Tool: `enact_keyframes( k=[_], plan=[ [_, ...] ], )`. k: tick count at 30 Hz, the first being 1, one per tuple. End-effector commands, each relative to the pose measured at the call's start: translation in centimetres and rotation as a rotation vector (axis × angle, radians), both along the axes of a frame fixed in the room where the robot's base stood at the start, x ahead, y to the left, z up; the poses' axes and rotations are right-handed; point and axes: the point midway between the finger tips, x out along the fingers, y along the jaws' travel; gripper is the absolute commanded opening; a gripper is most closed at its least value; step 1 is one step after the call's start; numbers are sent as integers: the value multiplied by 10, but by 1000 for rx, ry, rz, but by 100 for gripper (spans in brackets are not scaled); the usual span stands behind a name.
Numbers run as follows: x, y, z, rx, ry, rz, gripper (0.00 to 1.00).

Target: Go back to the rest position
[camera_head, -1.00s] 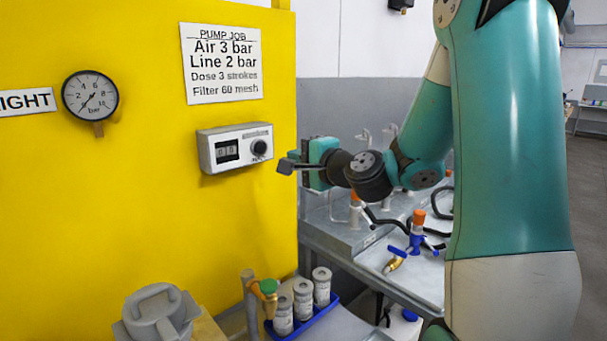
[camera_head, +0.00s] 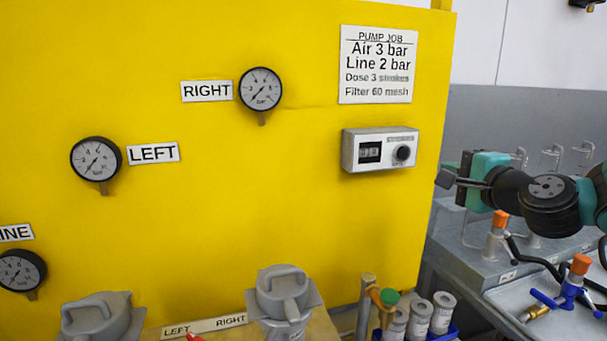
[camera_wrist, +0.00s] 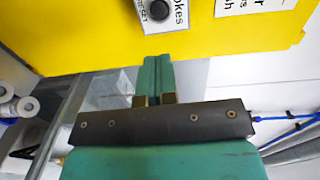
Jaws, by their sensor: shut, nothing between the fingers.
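My gripper (camera_head: 447,178) is at the right in the head view, held out level in front of the grey bench, just right of the yellow panel (camera_head: 300,160). In the wrist view its fingers (camera_wrist: 158,78) are together with nothing between them. The tips point toward the yellow panel, below the white counter box. The counter box (camera_head: 380,149) with its black knob (camera_head: 403,153) is on the panel, left of my gripper and apart from it.
A job sheet (camera_head: 378,65) and gauges labelled RIGHT (camera_head: 260,89) and LEFT (camera_head: 96,159) are on the panel. Grey lidded fittings (camera_head: 283,291) and a blue tray of canisters (camera_head: 442,313) stand below. Orange-capped valves (camera_head: 580,266) are on the bench at right.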

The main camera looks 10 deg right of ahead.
Motion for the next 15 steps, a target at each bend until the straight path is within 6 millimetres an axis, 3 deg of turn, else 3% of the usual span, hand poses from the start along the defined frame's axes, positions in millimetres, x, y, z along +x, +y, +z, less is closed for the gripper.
enact_keyframes(
  k=[2,4,8,11,12,15],
  plan=[
    [1,10,-1,-21,12,33,0],
    [1,33,-5,-74,42,108,0],
    [-11,112,-21,-280,142,386,0],
    [-45,182,-42,-520,232,684,0],
    [-65,206,-52,-624,265,812,0],
    [-121,246,-73,-883,333,1113,0]
  ],
)
